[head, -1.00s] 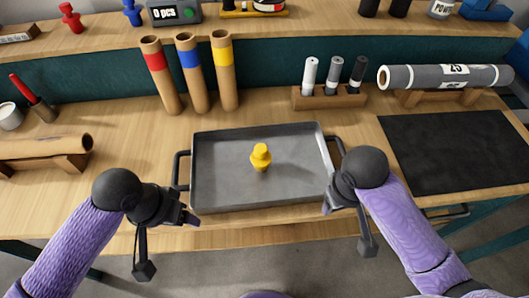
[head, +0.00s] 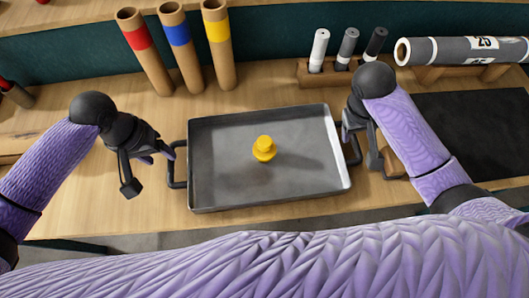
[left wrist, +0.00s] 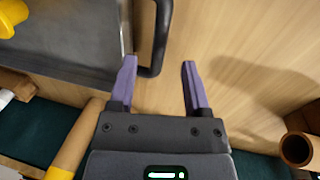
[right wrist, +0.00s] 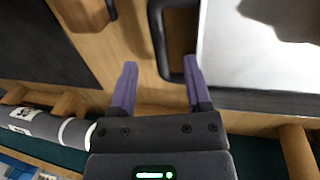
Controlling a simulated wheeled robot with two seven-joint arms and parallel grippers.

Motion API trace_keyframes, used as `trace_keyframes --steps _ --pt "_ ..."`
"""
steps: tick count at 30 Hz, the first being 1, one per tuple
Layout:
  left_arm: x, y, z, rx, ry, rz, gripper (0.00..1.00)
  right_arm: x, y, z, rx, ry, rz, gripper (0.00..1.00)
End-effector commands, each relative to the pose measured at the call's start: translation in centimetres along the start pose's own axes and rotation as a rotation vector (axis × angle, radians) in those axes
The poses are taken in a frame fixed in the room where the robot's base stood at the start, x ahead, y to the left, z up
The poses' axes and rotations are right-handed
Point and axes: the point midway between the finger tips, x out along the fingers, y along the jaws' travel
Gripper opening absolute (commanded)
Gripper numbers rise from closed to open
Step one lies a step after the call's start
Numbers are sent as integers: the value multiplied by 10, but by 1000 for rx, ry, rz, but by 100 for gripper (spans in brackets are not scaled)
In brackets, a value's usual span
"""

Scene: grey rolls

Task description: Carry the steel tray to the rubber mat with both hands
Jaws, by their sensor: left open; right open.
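The steel tray (head: 225,185) is a shallow grey rectangle on the wooden bench, with a dark loop handle at each short side. A yellow knobbed piece (head: 264,149) stands in it. My left gripper (head: 168,152) is open at the left handle (head: 176,168); in the left wrist view this handle (left wrist: 160,40) appears between the fingers. My right gripper (head: 352,132) is open at the right handle, which appears between its fingers (right wrist: 158,40) in the right wrist view. Contact cannot be told. The black rubber mat (head: 470,115) lies at right, partly hidden by my right arm.
Cardboard tubes with red (head: 143,55), blue (head: 180,50) and yellow (head: 217,45) bands stand behind the tray. A wooden block (head: 330,76) holds several markers. A grey roll (head: 455,51) rests on a wooden stand behind the mat. Bare bench lies left of the tray.

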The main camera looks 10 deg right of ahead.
Motion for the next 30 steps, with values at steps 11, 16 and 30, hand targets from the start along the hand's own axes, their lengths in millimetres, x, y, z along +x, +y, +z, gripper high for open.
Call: trace_keyframes --steps 11,16,30 --pt "51 0 0 0 -1 0 62 51 0 0 -1 -1 1 62" --pt "54 0 0 1 1 1 62 54 0 0 -1 1 1 62" --pt "54 0 0 1 0 0 0 54 0 0 -1 1 1 0"
